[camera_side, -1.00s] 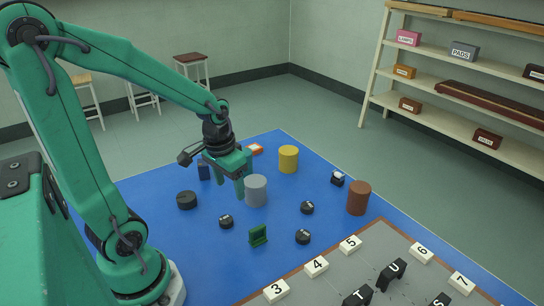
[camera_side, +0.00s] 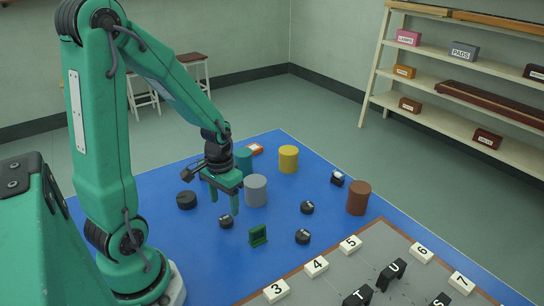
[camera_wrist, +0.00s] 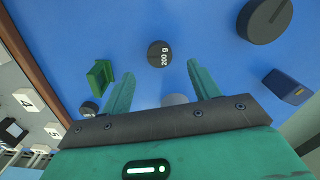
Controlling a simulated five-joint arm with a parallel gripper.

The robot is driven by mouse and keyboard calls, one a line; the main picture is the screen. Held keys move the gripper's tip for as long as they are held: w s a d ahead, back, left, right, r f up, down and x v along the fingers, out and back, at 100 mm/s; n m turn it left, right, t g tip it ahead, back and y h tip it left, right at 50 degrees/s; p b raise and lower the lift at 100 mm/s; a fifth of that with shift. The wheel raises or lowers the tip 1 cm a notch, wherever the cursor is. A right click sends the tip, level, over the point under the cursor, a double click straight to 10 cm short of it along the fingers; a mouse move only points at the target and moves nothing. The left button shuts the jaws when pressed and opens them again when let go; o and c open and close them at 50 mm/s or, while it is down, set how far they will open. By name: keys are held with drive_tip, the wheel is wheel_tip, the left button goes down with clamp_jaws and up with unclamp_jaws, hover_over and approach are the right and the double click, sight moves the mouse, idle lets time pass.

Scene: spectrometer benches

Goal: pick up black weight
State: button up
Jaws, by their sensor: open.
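A small black round weight (camera_side: 226,221) lies flat on the blue mat (camera_side: 280,145) in the side view. In the wrist view it reads "200 g" (camera_wrist: 160,54) and shows between the fingertips, near the top. My gripper (camera_side: 225,204) is open and empty, pointing down above this weight and apart from it. Its two green fingers also show in the wrist view (camera_wrist: 160,69). Two similar small black weights lie to the right, one further back (camera_side: 307,207) and one nearer (camera_side: 303,237). A larger black disc (camera_side: 187,200) lies to the left.
A grey cylinder (camera_side: 256,190) stands close to the right of my gripper. A green upright block (camera_side: 258,235) stands in front. Teal (camera_side: 243,162), yellow (camera_side: 288,159) and brown (camera_side: 358,198) cylinders stand further off. A grey board (camera_side: 400,265) with numbered tags is at right.

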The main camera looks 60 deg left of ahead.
sight(226, 219)
drive_tip(key=shift+f, duration=0.25)
drive_tip(key=shift+f, duration=2.6)
drive_tip(key=c, duration=1.2)
drive_tip(key=shift+r, duration=0.25)
drive_tip(key=shift+r, duration=1.9)
drive_tip(key=d+r, duration=0.2)
drive_tip(key=d, duration=0.2)
drive_tip(key=s+d+r, duration=0.1)
drive_tip(key=d+r, duration=0.1)
drive_tip(key=d, duration=0.1)
drive_tip(key=d+r, duration=0.2)
drive_tip(key=d, duration=0.2)
drive_tip(key=shift+s+d+r, duration=0.3)
drive_tip(key=shift+r, duration=0.1)
